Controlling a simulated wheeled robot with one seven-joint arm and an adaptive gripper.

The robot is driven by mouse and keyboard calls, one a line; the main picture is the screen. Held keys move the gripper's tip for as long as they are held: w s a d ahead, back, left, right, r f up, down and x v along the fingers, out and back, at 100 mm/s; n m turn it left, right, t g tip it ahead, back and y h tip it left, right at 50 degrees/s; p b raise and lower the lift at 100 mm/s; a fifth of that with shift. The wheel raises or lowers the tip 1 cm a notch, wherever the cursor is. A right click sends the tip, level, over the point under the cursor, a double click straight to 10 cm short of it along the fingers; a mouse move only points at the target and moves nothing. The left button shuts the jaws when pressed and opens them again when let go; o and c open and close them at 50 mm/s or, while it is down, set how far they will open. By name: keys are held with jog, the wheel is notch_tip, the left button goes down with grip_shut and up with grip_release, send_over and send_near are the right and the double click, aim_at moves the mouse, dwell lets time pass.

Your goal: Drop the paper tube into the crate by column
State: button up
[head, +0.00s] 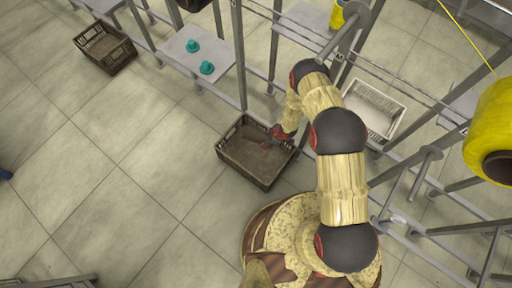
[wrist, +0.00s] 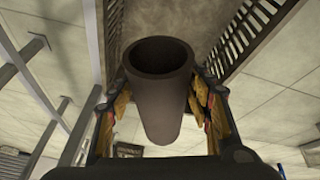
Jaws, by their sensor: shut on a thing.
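The paper tube (wrist: 160,105) is a dark grey-brown hollow cylinder. In the wrist view it sits between the two fingers of my gripper (head: 278,134), which is shut on it. Its open end faces the crate. A dark slatted crate (head: 228,158) stands on the floor beside a metal upright. The crate's slatted wall (wrist: 262,38) and bare floor show beyond the tube in the wrist view.
A second dark crate (head: 122,64) stands at the upper left, and a white crate (head: 398,112) at the right behind the frame. A shelf (head: 182,62) holds two teal cones (head: 207,67). A yellow bobbin (head: 490,125) hangs at the right.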

jog(key=shift+r, duration=0.15)
notch_tip(320, 180, down, 6)
jog(key=b, duration=0.3)
jog(key=shift+n+b, duration=0.3)
jog(key=shift+b, duration=0.1)
jog(key=o, duration=1.2)
jog(key=shift+o, duration=0.2)
jog(key=shift+s, duration=0.1)
jog(key=shift+v, duration=3.7)
